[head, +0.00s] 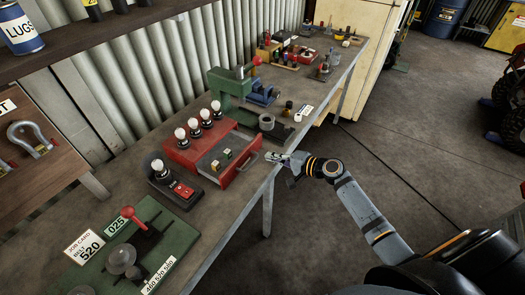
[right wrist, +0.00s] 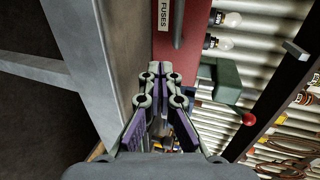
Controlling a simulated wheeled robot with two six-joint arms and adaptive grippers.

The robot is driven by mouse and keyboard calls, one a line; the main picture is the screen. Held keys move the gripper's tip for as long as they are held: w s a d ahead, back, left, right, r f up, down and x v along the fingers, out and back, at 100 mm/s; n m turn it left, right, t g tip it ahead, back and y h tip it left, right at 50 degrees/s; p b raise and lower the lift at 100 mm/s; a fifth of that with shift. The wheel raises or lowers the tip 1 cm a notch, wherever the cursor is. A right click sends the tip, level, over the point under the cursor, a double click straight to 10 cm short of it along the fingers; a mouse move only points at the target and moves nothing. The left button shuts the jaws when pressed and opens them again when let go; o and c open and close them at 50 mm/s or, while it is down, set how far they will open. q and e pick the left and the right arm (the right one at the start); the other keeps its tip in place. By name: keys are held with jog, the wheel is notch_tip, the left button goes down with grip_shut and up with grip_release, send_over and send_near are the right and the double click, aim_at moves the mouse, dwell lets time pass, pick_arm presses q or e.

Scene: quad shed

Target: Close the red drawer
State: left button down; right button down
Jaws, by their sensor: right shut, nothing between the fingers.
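The red drawer (head: 241,167) stands pulled out of its red cabinet (head: 184,156) on the bench, with a few small blocks in its grey inside. Its front faces the bench's front edge. My right gripper (head: 276,157) is shut and empty, low over the bench edge just in front of the drawer front's right end. I cannot tell whether it touches. In the right wrist view the shut fingertips (right wrist: 160,71) lie below a red panel (right wrist: 183,38) beside a white FUSES label (right wrist: 162,15). My left gripper is not in view.
Several bulbs (head: 194,127) stand on the cabinet. A black switch box (head: 175,185) and a green board (head: 135,250) lie to the left. The floor (head: 395,145) beside the bench is clear.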

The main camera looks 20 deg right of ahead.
aim_at(239, 146)
jog(key=w+a, duration=0.1)
jog(key=w+a+p, duration=0.1)
jog(key=w, duration=0.1)
jog(key=shift+w+a, duration=0.25)
jog(key=shift+a, duration=0.15)
jog(key=shift+f, duration=0.1)
jog(key=w+a+b, duration=0.1)
jog(key=w+a, duration=0.1)
jog(key=w+a+b, duration=0.1)
jog(key=w+a, duration=0.1)
jog(key=w, duration=0.1)
jog(key=w+a+b, duration=0.2)
jog(key=w, duration=0.1)
jog(key=shift+w+a+f, duration=0.15)
jog(key=shift+w+a, duration=0.05)
jog(key=shift+a, duration=0.05)
jog(key=shift+r, duration=0.25)
